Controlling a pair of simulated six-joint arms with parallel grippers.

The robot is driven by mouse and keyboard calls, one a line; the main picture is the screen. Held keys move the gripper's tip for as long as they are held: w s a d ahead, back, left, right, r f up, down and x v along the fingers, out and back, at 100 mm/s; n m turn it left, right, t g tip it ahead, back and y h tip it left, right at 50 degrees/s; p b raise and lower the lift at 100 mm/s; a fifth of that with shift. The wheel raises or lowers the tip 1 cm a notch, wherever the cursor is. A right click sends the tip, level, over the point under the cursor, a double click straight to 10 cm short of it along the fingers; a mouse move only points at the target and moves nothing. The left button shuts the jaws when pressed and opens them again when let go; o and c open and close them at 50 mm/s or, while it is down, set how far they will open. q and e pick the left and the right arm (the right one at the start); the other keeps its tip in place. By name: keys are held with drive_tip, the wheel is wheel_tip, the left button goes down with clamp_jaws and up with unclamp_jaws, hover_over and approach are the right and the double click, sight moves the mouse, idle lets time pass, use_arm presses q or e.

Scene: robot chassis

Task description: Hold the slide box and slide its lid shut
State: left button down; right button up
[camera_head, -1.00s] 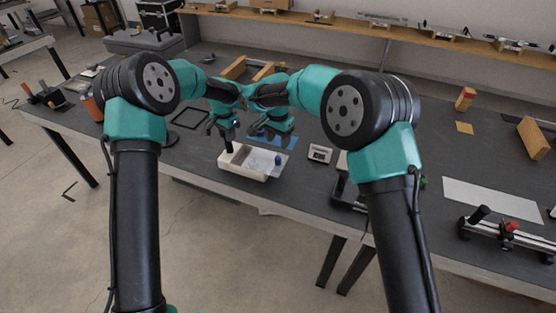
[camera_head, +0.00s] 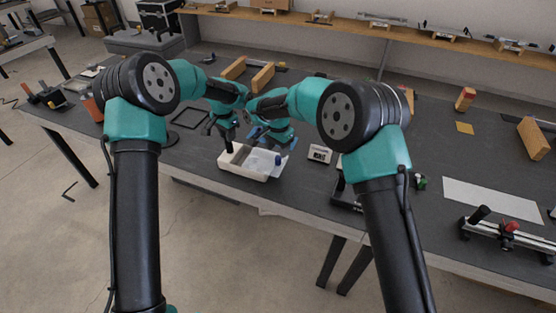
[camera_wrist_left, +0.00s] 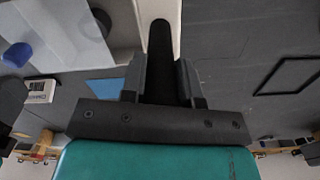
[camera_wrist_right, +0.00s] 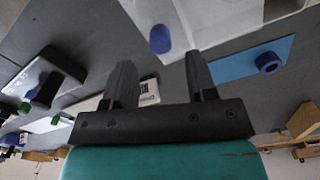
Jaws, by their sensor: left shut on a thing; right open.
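The slide box (camera_head: 226,166) is a white tray near the table's front edge, with its left part open. A pale translucent lid (camera_head: 258,164) with a blue knob (camera_head: 277,160) covers its right part; the knob also shows in the right wrist view (camera_wrist_right: 160,39). My left gripper (camera_head: 229,147) is shut on the box's wall at the left end; in the left wrist view its fingers (camera_wrist_left: 162,75) flank a dark upright piece over the white wall. My right gripper (camera_head: 268,141) is open behind the box; in the right wrist view its fingers (camera_wrist_right: 160,80) are apart and empty, short of the knob.
A blue mat (camera_wrist_right: 240,65) with a blue ring lies behind the box. A small labelled block (camera_head: 320,153) stands to its right. A black frame (camera_head: 190,116) lies to the left, and wooden blocks (camera_head: 262,77) stand farther back.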

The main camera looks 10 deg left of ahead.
sight(278, 157)
wheel_tip(278, 157, down, 6)
drive_tip(key=shift+f, duration=0.1)
idle(0.4)
clamp_jaws()
idle(0.3)
